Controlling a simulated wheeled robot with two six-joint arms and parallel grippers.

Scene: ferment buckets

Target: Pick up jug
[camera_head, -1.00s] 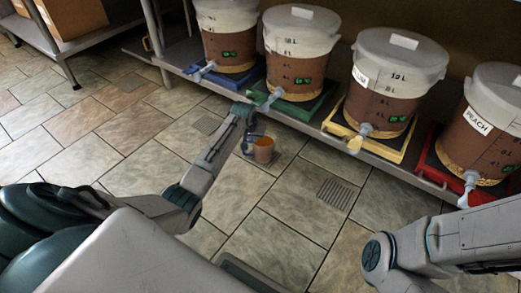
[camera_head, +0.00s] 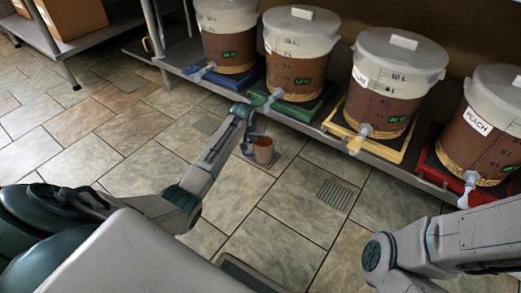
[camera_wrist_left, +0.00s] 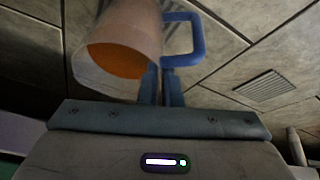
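The jug (camera_head: 264,151) is a small clear vessel with orange-brown liquid and a blue handle. In the head view it shows below the end of my left arm, in front of the bucket shelf. My left gripper (camera_head: 246,138) is at the jug's handle side. In the left wrist view the jug (camera_wrist_left: 120,45) is at the top, its open mouth towards the camera. The two blue fingers of my left gripper (camera_wrist_left: 161,80) are close together at the lower end of the handle and appear shut on it. The contact is partly hidden. My right gripper is out of view.
Several lidded buckets stand on coloured bases along the shelf: blue (camera_head: 228,78), green (camera_head: 300,105), yellow (camera_head: 385,140) and red (camera_head: 452,180). Their spigots stick out over its edge. The tiled floor (camera_head: 120,165) is mostly clear, with a drain grate (camera_head: 336,193).

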